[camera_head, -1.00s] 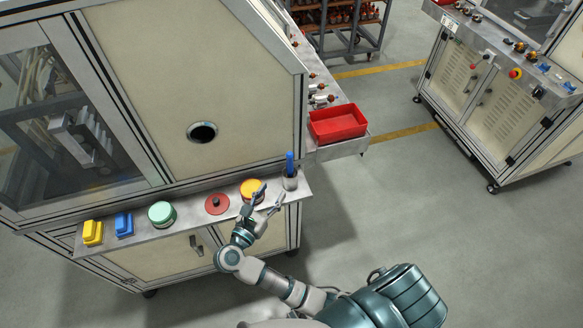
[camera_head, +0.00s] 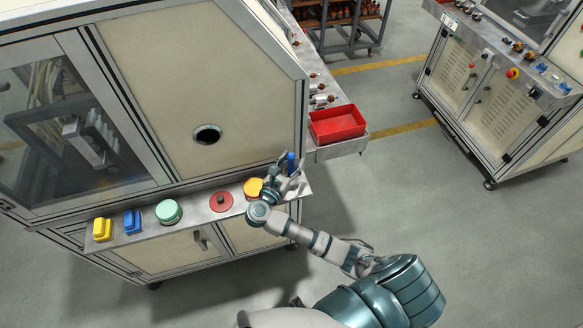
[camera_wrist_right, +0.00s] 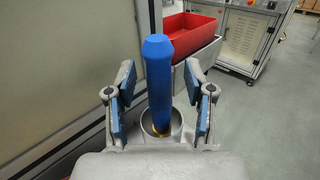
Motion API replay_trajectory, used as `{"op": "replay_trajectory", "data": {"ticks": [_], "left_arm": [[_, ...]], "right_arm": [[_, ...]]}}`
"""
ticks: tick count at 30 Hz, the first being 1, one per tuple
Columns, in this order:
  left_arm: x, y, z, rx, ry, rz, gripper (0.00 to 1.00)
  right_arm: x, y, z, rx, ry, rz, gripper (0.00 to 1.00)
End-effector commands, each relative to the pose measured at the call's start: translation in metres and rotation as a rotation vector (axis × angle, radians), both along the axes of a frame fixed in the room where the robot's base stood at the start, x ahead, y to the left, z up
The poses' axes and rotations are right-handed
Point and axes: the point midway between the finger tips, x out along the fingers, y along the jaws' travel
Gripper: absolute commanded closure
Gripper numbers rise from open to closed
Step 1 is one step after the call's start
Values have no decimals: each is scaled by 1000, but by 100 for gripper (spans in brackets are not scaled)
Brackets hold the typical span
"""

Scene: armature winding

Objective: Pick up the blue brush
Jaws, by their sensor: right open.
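The blue brush (camera_head: 291,160) stands upright at the right end of the machine's front ledge. In the right wrist view the blue brush (camera_wrist_right: 158,75) rises from a grey round cup (camera_wrist_right: 166,133), with a brass-coloured part at its base. My right gripper (camera_head: 286,168) is at the brush. In the right wrist view my right gripper (camera_wrist_right: 160,90) is open, with one blue-padded finger on each side of the brush and a visible gap to each. The cup is mostly hidden by the gripper in the head view. My left gripper is not in view.
The ledge (camera_head: 148,222) also holds a yellow block (camera_head: 102,230), a blue block (camera_head: 132,222), a green round piece (camera_head: 168,211), a red disc (camera_head: 221,202) and a yellow-orange round piece (camera_head: 253,188). A red bin (camera_head: 337,125) sits behind, to the right. The machine's panel rises behind the ledge.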

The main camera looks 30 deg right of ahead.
Motion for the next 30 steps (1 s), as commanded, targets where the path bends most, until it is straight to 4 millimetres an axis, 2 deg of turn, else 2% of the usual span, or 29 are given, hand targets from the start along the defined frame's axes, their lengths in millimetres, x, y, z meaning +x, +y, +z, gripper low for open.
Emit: {"op": "replay_trajectory", "data": {"ticks": [3, 9, 22, 26, 30], "left_arm": [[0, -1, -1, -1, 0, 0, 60], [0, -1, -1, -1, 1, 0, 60], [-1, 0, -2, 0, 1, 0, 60], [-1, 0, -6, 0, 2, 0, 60], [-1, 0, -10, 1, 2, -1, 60]], "right_arm": [[0, 1, 0, 0, 0, 0, 49], [0, 1, 0, 0, 0, 0, 99], [0, 1, 5, 2, -2, 0, 100], [0, 1, 26, 5, -6, 0, 100], [0, 1, 57, 6, -8, 0, 100]]}}
